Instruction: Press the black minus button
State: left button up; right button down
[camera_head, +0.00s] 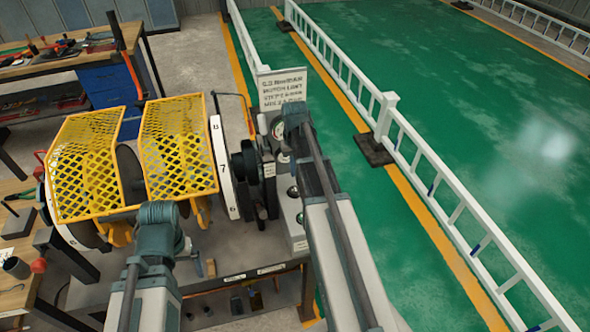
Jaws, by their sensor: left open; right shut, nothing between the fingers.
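A grey control box (290,205) stands at the right end of the bench machine, with small round dark controls (293,191) on its face. They are too small to tell which is the black minus button, and my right arm covers part of the box. My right gripper (297,113) is at the far end of my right arm, above the box beside the sign; it is shut and empty. My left gripper (158,212) is in front of the yellow mesh guards, left of the box; it is open. The fingertips of both are hard to make out.
The machine has yellow mesh guards (178,150) and a white numbered disc (223,165) left of the control box. A printed sign (282,89) stands behind it. A white railing (345,75) and open green floor (470,120) lie to the right. Workbenches (75,57) stand at left.

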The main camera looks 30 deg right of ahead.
notch_tip(320, 180, up, 5)
jog(key=p, duration=0.4)
send_over(295, 190)
jog(key=shift+w, duration=0.1)
dwell(0.8)
jog(key=shift+r+p, duration=0.8)
jog(key=shift+r, duration=0.05)
jog(key=shift+f, duration=0.2)
notch_tip(295, 190, down, 14)
jog(key=b, duration=1.4)
jog(key=shift+r, duration=0.15)
